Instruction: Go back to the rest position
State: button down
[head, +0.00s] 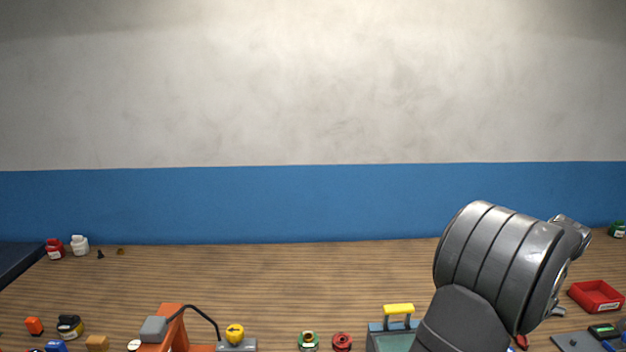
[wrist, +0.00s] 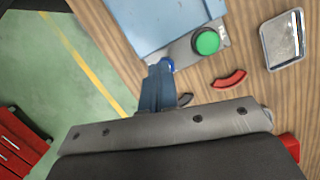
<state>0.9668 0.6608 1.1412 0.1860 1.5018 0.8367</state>
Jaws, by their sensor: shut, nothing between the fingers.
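My gripper (wrist: 158,86) shows in the wrist view with its narrow blue-grey fingers together and nothing visible between them. Its tips are near a small blue round part beside a light blue panel (wrist: 160,20) at the bench edge. I cannot tell whether they touch it. In the head view my arm stands large at the lower right over the bench, and the gripper's fingers are hidden there.
The wooden bench (head: 270,280) has a wide clear area at the back. Near the wrist are a green button (wrist: 207,41), a red curved piece (wrist: 229,79) and a grey tray (wrist: 266,50). A yellow-handled toolbox (head: 398,310) and a red bin (head: 597,297) flank my arm.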

jog(key=w+a+r+n+h, duration=0.2)
jog(key=a+r+n, duration=0.1)
jog(key=a+r, duration=0.5)
jog(key=shift+a+g+h, duration=0.4)
jog(key=shift+a, duration=1.2)
jog(key=s+d+f+m+y, duration=0.2)
jog(key=d+f+m, duration=0.1)
jog(key=d+f, duration=0.7)
jog(key=shift+d+t+y, duration=0.35)
jog(key=shift+t+y, duration=0.05)
